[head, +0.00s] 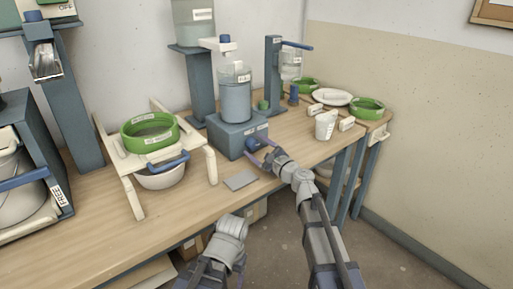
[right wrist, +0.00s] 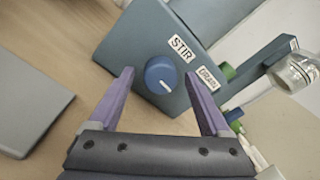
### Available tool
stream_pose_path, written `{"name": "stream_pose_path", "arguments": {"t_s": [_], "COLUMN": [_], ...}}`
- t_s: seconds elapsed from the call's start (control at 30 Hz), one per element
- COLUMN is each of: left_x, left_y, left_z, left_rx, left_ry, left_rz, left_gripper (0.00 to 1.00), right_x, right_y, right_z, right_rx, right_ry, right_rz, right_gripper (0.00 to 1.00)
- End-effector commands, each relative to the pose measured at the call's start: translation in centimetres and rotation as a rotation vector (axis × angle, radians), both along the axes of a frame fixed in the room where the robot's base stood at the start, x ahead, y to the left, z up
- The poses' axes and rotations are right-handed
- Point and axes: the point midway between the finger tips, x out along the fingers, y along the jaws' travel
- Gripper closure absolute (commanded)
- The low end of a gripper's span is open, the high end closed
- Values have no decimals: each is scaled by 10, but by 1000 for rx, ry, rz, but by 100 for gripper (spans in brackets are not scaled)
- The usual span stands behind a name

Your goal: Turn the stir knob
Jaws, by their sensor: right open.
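The stir knob is a round blue knob with a white mark on the front of a blue-grey box, beside a STIR label (right wrist: 181,48). The knob (right wrist: 161,75) shows in the right wrist view between and beyond my fingertips. In the head view the knob (head: 252,144) is on the box (head: 228,139) under a clear bucket of blue-grey liquid (head: 236,100). My right gripper (head: 262,153) is open, with its purple fingers spread on either side of the knob's line. It also shows in the right wrist view (right wrist: 158,88), with nothing between its fingers. My left gripper is not in view; only part of that arm shows.
A DRAIN label (right wrist: 208,78) and a green part (right wrist: 228,71) are right of the knob. A flat grey plate (head: 240,181) lies on the wooden table (head: 90,213) near its front edge. A white stand (head: 127,171) with a green ring (head: 149,131) is left.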

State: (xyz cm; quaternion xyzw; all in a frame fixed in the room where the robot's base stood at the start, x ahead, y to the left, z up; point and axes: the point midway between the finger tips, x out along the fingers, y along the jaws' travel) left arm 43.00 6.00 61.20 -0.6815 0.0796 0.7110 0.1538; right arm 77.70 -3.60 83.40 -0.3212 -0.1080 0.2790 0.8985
Motion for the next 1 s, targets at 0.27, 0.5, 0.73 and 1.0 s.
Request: {"name": "stream_pose_path", "arguments": {"t_s": [0.27,0.5,0.73,1.0], "left_x": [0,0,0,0], "left_y": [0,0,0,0], "left_z": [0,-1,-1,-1], "left_rx": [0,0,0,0], "left_ry": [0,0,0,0], "left_rz": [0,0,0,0], "left_gripper": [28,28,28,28], "right_x": [-9,-39,-63,-64], "right_y": [-6,-26,-44,-45], "right_z": [0,-1,-1,-1], "right_rx": [0,0,0,0], "right_ry": [0,0,0,0], "right_rz": [0,-1,-1,0], "right_gripper": [19,19,19,19]}}
